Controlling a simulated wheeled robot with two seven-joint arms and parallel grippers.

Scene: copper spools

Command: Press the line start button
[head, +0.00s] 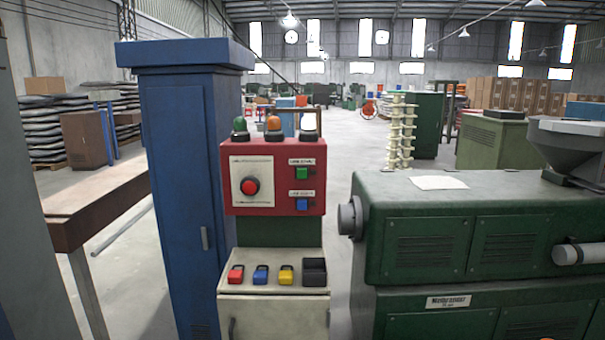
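A red control box (275,200) stands upright straight ahead on a dark green post. At its upper right is a green button (302,173) under a small label that seems to read "LINE START". Below it is a blue button (302,204) under another small label, hard to read. A large round red button (250,186) sits on a pale plate at the left of the box. On top are a green lamp (240,126), an orange lamp (274,125) and a pale, dark-based lamp (309,125).
Below the box, a cream cabinet (272,308) bears red, blue and yellow padlock-like items and a black holder (314,271). A tall blue cabinet (185,200) stands close left, a green machine (480,230) close right. A wooden-topped table (100,195) is at far left.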

